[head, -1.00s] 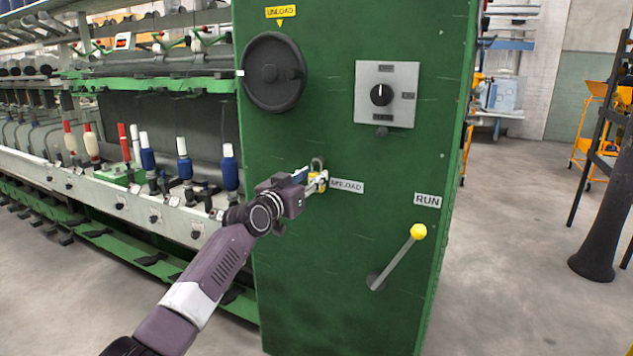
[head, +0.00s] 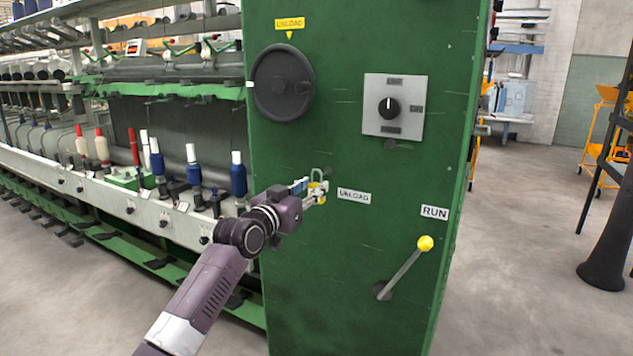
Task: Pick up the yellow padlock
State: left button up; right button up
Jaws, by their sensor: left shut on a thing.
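The yellow padlock (head: 317,191) is between the fingers of my left gripper (head: 312,193), in front of the green machine cabinet (head: 350,240). Its grey shackle (head: 317,175) sticks up above the fingers. The left gripper is shut on the padlock, and its fingers hide part of the padlock body. I cannot tell whether the padlock touches the panel. My right gripper is not in view.
An UNLOAD label (head: 354,196) is just right of the padlock. A black handwheel (head: 283,82) and a grey switch plate (head: 393,106) are above. A yellow-knobbed lever (head: 404,267) is lower right. Spindles with bobbins (head: 238,174) stand left.

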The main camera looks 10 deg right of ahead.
pick_arm(q)
jog(key=p+v, duration=0.1)
jog(key=v, duration=1.2)
jog(key=shift+s+a, duration=0.25)
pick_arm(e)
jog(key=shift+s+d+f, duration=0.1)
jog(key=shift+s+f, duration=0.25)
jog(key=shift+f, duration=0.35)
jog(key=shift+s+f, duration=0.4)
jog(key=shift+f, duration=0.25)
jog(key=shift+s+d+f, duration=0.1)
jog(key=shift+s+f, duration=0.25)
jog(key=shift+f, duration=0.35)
pick_arm(q)
jog(key=shift+r, duration=0.1)
jog(key=shift+r+p, duration=0.7)
jog(key=shift+p, duration=0.3)
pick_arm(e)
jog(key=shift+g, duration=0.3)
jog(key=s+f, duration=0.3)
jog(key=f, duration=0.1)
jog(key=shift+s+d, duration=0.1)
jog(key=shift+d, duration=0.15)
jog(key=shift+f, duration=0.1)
